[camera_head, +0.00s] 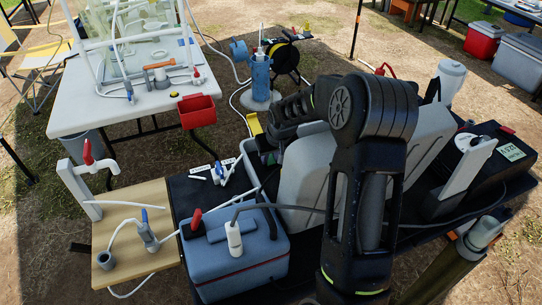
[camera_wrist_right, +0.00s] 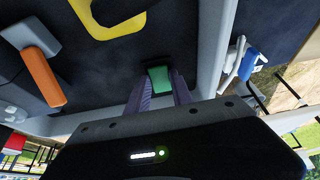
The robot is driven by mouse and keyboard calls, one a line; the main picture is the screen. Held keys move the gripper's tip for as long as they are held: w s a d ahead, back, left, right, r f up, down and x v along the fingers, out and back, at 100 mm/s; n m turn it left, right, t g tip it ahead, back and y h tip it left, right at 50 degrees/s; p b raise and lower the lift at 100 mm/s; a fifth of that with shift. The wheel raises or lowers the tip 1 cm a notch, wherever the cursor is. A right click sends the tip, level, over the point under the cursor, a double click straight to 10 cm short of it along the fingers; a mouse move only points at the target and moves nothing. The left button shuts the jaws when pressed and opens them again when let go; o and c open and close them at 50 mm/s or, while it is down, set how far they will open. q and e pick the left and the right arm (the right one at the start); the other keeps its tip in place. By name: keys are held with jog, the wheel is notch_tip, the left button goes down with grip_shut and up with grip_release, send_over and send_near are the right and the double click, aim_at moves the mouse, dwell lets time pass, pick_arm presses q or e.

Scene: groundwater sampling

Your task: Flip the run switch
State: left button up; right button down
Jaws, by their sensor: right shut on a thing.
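In the right wrist view my right gripper (camera_wrist_right: 158,92) has its two fingers close together, shut on a small green piece (camera_wrist_right: 159,78) that looks like the run switch. The green piece stands against a dark surface (camera_wrist_right: 190,40). Its lower part is hidden between the fingers. In the head view my right arm reaches over the middle of the bench, and its fingertips and the switch are hidden behind the arm and a grey panel (camera_head: 305,175). My left gripper is not in view.
A yellow loop (camera_wrist_right: 110,22), an orange handle (camera_wrist_right: 44,78) and a blue-and-white valve (camera_wrist_right: 243,62) lie near the fingers. In the head view a blue box (camera_head: 240,268) with hoses stands left of my arm. A black case (camera_head: 490,170) is on the right.

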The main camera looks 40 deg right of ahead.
jog(key=shift+r, duration=0.1)
jog(key=g+p, duration=0.1)
jog(key=p, duration=0.1)
jog(key=g+p, duration=0.1)
jog(key=p, duration=0.1)
jog(key=shift+w+d+r+g+y, duration=0.15)
jog(key=shift+w+r+g+y, duration=0.15)
jog(key=shift+w+y, duration=0.1)
jog(key=shift+w+f+g+y+p, duration=0.2)
jog(key=shift+g+y+p, duration=0.1)
jog(key=shift+g+p, duration=0.6)
jog(key=c, duration=1.1)
grip_release()
